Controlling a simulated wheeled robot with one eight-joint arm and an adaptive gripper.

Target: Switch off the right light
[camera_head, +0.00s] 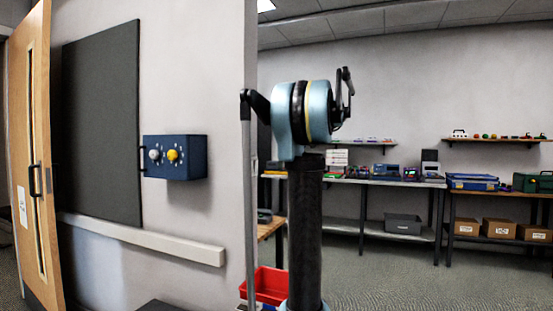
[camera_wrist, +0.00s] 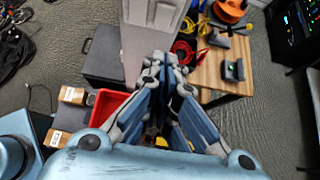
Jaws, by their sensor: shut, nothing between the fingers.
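A dark blue switch box (camera_head: 188,160) is fixed to the wall at left in the head view. Its face carries a grey-white round knob or light (camera_head: 154,155) on the left and a yellow one (camera_head: 173,155) on the right. The yellow one looks brighter; I cannot tell a switch position at this size. My gripper (camera_wrist: 165,70) shows in the wrist view with its fingers shut, holding nothing, above the floor and furniture. The box is not in the wrist view. In the head view my arm stands right of the box, clear of it.
A wooden door (camera_head: 38,150) with a handle stands at far left, beside a dark wall panel (camera_head: 100,125). A pale rail (camera_head: 150,241) runs below the box. A red crate (camera_wrist: 104,106) and wooden table (camera_wrist: 212,72) lie below my gripper. Wall in front of the box is clear.

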